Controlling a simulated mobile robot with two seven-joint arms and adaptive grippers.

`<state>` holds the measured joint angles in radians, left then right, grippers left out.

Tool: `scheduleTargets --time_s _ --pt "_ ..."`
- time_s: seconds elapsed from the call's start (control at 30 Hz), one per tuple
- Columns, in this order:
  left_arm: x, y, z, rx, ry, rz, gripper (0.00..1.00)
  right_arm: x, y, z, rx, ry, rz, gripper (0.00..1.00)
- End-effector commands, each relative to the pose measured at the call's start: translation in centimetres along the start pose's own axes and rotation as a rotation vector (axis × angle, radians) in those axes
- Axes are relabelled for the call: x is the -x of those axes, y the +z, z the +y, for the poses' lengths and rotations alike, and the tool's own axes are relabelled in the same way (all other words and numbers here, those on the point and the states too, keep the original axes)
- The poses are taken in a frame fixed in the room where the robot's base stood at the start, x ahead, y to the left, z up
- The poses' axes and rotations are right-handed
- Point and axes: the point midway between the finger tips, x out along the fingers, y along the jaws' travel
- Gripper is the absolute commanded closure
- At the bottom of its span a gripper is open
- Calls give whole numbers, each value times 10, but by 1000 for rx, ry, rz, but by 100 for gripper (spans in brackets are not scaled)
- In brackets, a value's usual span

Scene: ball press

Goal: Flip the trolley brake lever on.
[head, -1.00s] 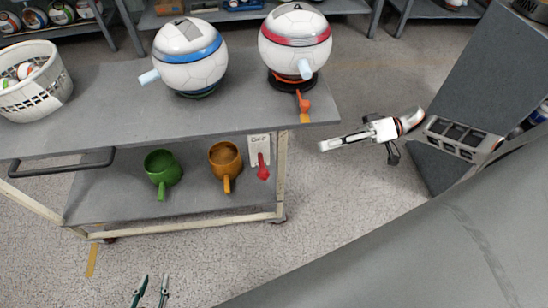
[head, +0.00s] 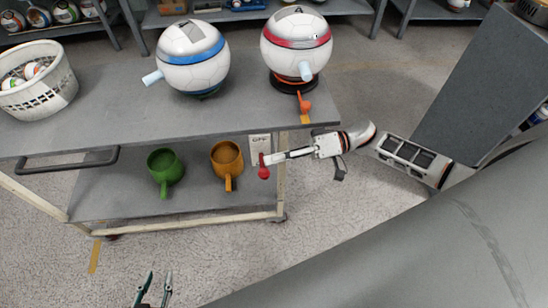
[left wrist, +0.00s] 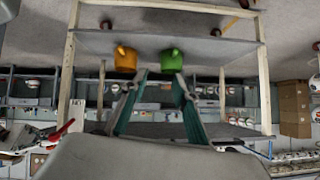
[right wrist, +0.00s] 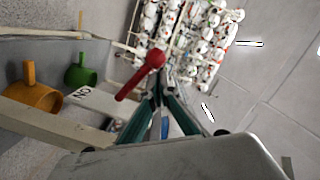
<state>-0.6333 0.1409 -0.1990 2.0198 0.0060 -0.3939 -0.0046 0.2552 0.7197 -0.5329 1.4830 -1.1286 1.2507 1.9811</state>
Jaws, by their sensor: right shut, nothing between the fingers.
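The red brake lever (head: 264,172) hangs at the trolley's right end, just below a white label plate (head: 260,142) that seems to read OFF at its top. The lever points down, with its round knob uppermost in the right wrist view (right wrist: 155,59). My right gripper (head: 267,159) is shut and empty. Its fingertips are right at the lever from the right side; I cannot tell whether they touch. Its fingers also show beside the lever in the right wrist view (right wrist: 160,80). My left gripper (head: 155,277) is open and empty, low in front of the trolley, away from the lever.
The grey trolley (head: 120,112) carries two ball-shaped machines (head: 193,62) and a white basket (head: 45,95). A green mug (head: 165,172) and an orange mug (head: 227,162) stand on its lower shelf. A black push handle (head: 65,163) juts from the front.

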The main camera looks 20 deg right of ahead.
Motion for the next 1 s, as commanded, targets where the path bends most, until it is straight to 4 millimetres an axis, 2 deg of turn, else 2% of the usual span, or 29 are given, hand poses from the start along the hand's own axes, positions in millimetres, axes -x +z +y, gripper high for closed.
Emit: scheduleTargets --time_s 0.57,1.0 --pt "-2 -16 -6 -3 -9 26 71 -1 4 0 41 4 0 100" --pt "2 -4 -2 3 -2 3 71 -2 13 4 135 19 -1 100"
